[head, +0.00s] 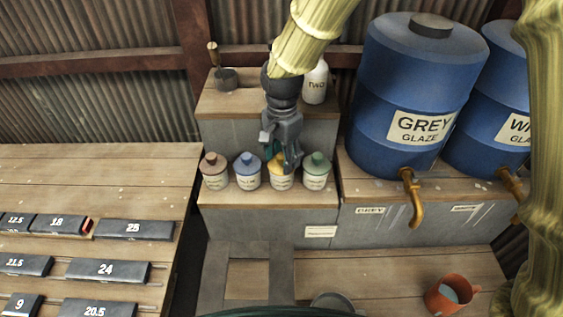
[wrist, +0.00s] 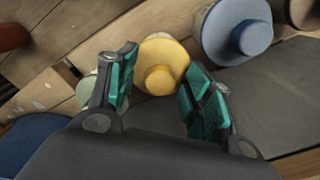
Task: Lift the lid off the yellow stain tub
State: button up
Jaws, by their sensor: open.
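The yellow stain tub (head: 281,179) stands third from the left in a row of tubs on the lower shelf step. Its yellow lid (wrist: 162,66) with a round knob (wrist: 159,79) is on top and shows clearly in the wrist view. My gripper (head: 286,165) is above and in front of this tub in the head view and hides part of the lid. In the wrist view my open gripper (wrist: 160,88) has one teal-padded finger on each side of the knob. Nothing is between the fingers but the view of the lid; I cannot tell the exact height gap.
A blue-lidded tub (head: 248,172) and a green-lidded tub (head: 316,171) stand close on either side. A brown-lidded tub (head: 214,171) is at the row's left end. A white bottle (head: 316,83) stands on the upper step behind. Blue glaze barrel (head: 400,80) is at right.

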jog(key=c, duration=1)
jog(key=shift+r, duration=0.15)
